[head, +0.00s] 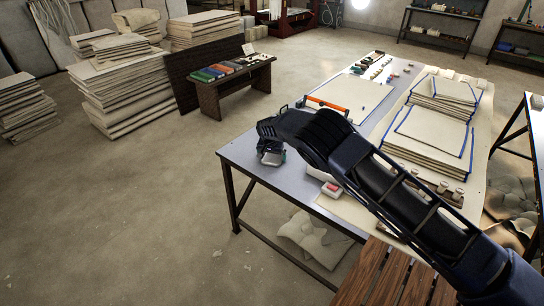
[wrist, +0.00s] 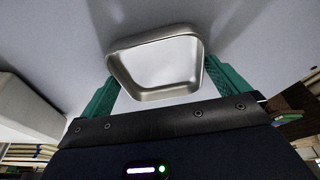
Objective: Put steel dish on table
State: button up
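The steel dish (wrist: 155,94) is a small, square, shiny metal dish with rounded corners. In the wrist view it sits between the two green fingers of my gripper (wrist: 160,82), which press against its left and right sides. In the head view my gripper (head: 271,157) is at the near left corner of the grey-topped table (head: 240,151), and the dish there is small and mostly hidden by the gripper. The grey table top lies right behind the dish in the wrist view. I cannot tell whether the dish touches it.
On the table are a white board (head: 352,97) with an orange-handled tool (head: 327,104), stacked cloths with blue edging (head: 432,137), and a small red-topped box (head: 332,188). A wooden slatted surface (head: 388,280) is at the front. The table's left corner around my gripper is mostly bare.

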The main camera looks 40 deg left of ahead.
jog(key=v, duration=1.2)
jog(key=shift+r, duration=0.15)
jog(key=shift+d, duration=0.1)
